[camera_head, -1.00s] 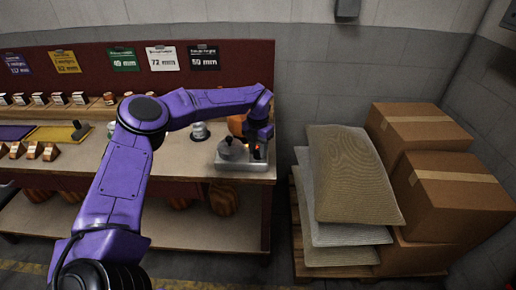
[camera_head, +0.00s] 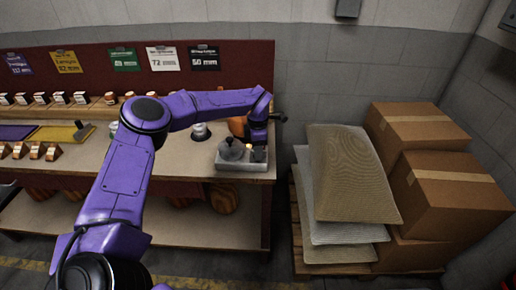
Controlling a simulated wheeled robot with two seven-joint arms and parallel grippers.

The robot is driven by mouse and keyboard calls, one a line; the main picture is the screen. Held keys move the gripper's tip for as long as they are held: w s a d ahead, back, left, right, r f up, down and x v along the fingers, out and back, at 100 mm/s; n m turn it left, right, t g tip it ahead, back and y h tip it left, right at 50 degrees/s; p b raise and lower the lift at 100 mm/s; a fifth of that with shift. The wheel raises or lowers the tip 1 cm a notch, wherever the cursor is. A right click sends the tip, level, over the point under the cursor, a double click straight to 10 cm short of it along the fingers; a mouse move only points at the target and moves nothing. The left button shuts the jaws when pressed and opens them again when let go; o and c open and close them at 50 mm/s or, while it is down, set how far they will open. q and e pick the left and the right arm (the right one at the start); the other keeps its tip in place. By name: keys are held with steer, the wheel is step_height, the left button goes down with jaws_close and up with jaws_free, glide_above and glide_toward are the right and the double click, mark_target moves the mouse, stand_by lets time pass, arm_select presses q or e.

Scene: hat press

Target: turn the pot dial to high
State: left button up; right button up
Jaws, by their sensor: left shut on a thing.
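The pot (camera_head: 231,150) is a grey, rounded vessel with a small knob on its lid. It sits on the left part of a light grey base (camera_head: 232,167) at the right end of the workbench. My left gripper (camera_head: 258,152) points down at the right part of that base, beside the pot. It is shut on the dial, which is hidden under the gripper. A small light glow (camera_head: 249,148) shows at the gripper's left side. The dial's setting cannot be read. My right gripper is not in view.
The workbench (camera_head: 190,160) carries small boxes, a yellow mat (camera_head: 55,134) and a white-and-dark canister (camera_head: 200,132). An orange-brown rounded object (camera_head: 237,126) stands behind the pot. Sacks (camera_head: 350,175) and cardboard boxes (camera_head: 445,190) are stacked on a pallet at the right.

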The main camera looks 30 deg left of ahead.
arm_select(q)
steer(key=shift+w+r+m, duration=0.1)
steer(key=shift+r+m, duration=0.05)
steer(key=shift+m, duration=0.65)
steer(key=o, duration=1)
steer(key=shift+o, duration=0.2)
step_height(320, 180, up, 10)
steer(key=b, duration=0.1)
steer(key=shift+r, duration=0.2)
